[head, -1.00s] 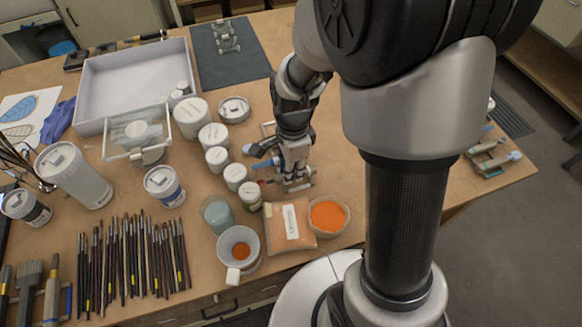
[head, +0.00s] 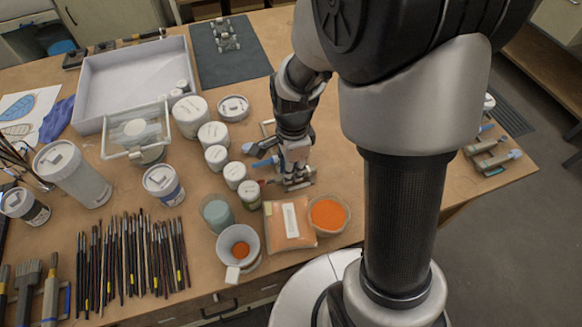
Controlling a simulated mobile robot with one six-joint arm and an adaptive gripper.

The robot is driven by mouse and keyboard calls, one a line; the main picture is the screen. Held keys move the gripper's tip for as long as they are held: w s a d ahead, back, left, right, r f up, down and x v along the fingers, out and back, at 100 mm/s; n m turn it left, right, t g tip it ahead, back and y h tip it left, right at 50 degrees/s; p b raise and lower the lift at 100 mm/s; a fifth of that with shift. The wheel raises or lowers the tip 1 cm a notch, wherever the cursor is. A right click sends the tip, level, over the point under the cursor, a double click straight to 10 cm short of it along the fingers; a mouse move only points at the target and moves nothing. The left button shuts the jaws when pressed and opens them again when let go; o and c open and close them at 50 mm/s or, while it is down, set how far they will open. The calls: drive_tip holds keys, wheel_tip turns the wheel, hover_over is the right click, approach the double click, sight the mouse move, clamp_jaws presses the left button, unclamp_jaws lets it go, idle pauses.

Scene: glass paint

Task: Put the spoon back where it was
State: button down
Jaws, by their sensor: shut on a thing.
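My gripper (head: 297,172) points down at a small metal stand (head: 306,182) behind the orange packet. It is shut on a slim thing, apparently the spoon, which the fingers mostly hide. Pale blue handle-like pieces (head: 264,163) stick out to the left of the fingers. I cannot tell which of them belongs to the spoon, or whether the spoon touches the stand.
An orange packet (head: 279,226) and a bowl of orange powder (head: 328,215) stand just in front of my gripper. A white mug (head: 238,246) and several lidded jars (head: 214,135) stand to the left. Another stand (head: 492,158) is at the right edge.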

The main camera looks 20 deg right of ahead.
drive_tip(key=shift+f, duration=0.15)
drive_tip(key=c, duration=1.4)
unclamp_jaws()
